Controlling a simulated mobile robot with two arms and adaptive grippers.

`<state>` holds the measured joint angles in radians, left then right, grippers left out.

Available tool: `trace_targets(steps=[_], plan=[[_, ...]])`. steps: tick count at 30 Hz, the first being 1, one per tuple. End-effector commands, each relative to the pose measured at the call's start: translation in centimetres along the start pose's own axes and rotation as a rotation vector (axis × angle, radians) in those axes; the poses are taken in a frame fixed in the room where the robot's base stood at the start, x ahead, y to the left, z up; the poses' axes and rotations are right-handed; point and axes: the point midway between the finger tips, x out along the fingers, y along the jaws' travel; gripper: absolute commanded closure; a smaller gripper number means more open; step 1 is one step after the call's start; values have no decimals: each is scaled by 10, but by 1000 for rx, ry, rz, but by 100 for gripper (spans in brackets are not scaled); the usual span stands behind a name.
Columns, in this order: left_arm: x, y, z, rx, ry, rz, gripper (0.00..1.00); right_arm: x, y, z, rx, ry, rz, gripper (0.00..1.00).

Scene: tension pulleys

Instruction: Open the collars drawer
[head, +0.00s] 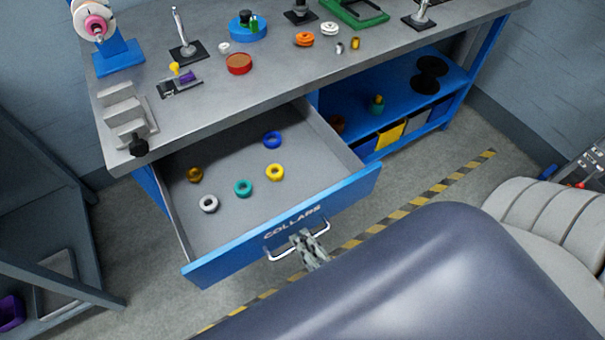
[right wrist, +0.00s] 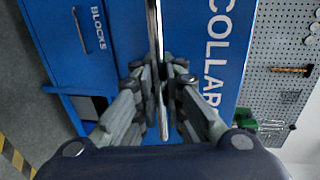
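The collars drawer (head: 353,192) is pulled out from under the bench, its blue front lettered COLLARS. Inside lie several ring collars, among them a blue one (head: 272,140), a yellow one (head: 275,172), a teal one (head: 243,188) and a white one (head: 209,204). My right gripper (head: 306,240) is at the drawer's metal handle (head: 285,254). In the right wrist view the handle bar (right wrist: 158,70) runs between the fingers of the right gripper (right wrist: 160,84), which look closed around it. My left gripper is not in view.
The grey bench top (head: 205,110) holds pulleys, stands and small parts. A blue lower shelf (head: 440,100) with bins is right of the drawer. A drawer lettered BLOCKS (right wrist: 75,40) shows in the right wrist view. A dark frame stands at left.

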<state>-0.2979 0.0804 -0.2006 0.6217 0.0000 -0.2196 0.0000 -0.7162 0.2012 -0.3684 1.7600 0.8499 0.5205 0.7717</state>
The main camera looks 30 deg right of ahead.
Motion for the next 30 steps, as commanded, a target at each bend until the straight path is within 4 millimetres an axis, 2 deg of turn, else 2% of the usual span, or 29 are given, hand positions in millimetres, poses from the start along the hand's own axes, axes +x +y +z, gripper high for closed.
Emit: trace_targets(steps=[1, 3, 12, 16, 20, 30], plan=[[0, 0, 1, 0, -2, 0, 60, 1, -2, 0, 1, 0, -4, 84], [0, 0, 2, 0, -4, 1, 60, 1, -2, 0, 1, 0, -3, 71], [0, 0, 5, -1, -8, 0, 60, 0, -1, 0, 0, 0, -1, 71], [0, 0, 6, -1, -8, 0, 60, -7, 0, 0, 0, 0, 1, 71], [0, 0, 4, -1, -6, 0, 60, -28, 1, 0, 0, -1, 4, 71], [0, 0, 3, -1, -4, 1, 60, -97, 0, 0, 0, -2, 3, 71]])
